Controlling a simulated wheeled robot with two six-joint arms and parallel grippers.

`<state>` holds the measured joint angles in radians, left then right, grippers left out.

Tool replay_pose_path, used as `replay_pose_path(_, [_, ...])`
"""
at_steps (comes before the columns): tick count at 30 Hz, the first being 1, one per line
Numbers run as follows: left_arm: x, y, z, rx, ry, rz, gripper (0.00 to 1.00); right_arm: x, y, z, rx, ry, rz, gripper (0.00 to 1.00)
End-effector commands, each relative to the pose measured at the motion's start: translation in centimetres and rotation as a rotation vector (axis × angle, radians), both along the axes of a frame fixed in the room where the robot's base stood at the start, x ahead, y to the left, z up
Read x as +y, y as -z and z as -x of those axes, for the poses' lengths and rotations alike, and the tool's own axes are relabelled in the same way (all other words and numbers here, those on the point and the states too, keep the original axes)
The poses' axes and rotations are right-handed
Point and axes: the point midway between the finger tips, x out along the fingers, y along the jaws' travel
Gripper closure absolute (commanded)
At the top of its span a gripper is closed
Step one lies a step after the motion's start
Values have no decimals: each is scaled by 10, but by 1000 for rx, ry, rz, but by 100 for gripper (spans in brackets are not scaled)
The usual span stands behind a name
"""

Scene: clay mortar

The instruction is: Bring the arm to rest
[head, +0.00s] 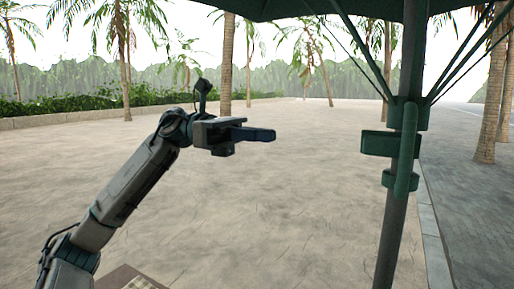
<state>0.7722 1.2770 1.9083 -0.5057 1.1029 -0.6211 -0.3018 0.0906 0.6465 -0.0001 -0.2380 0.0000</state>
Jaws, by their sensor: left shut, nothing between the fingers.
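My left arm reaches up from the lower left in the head view and is bent at the wrist. My left gripper (254,135) points to the right, with its fingers together and nothing held. It is in open air, apart from the green umbrella pole on its right. My right gripper does not show in this view.
A dark green umbrella pole (385,240) with a crank housing (378,143) stands to the right under a green canopy (290,8). A corner of a brown surface (118,279) shows at the bottom. Palm trees (225,70) stand behind. Sandy ground between is clear.

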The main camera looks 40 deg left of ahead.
Motion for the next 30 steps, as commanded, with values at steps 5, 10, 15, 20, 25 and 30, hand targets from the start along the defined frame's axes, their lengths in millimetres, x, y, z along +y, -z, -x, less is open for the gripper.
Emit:
replay_pose_path(5, [3,-1,1,-1,0,-1,100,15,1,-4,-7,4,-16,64])
replay_pose_path(10, [3,-1,1,-1,0,0,100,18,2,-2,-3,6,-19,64])
replay_pose_path(15, [2,-1,1,-1,0,0,100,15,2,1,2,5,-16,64])
replay_pose_path(20, [1,0,-1,3,1,7,100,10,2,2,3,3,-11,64])
replay_pose_path(25, [-14,15,-24,95,2,173,100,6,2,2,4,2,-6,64])
replay_pose_path(30, [-31,55,-71,339,-37,562,100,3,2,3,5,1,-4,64])
